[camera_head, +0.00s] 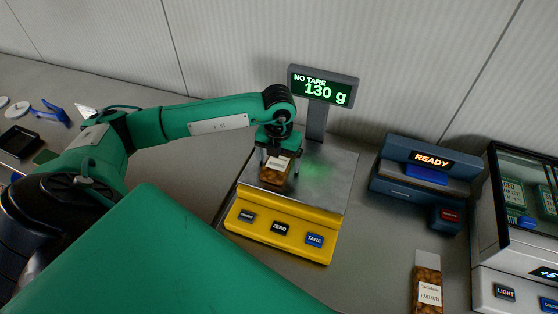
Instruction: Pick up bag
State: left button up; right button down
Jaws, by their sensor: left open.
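A small bag (275,174) with brown contents and a pale label stands on the metal pan of the yellow scale (243,219). My left gripper (279,167) reaches down over it from above. Its jaws are open, with a finger on either side of the bag; whether they touch it I cannot tell. The scale display (323,86) reads "NO TARE" and "130 g". A second bag (428,287), labelled hazelnuts, lies or stands on the counter at the lower right, partly cut off. My right gripper is not in view.
A dark blue device (421,170) showing "READY" stands right of the scale. A glass-fronted cabinet (520,200) is at the far right. A black tray (18,141) and blue tool (50,112) lie at the far left. The wall is close behind the scale.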

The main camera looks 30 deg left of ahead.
pick_arm(q)
jog(key=c, duration=1.1)
jog(key=shift+c, duration=0.6)
jog(key=shift+r, duration=0.15)
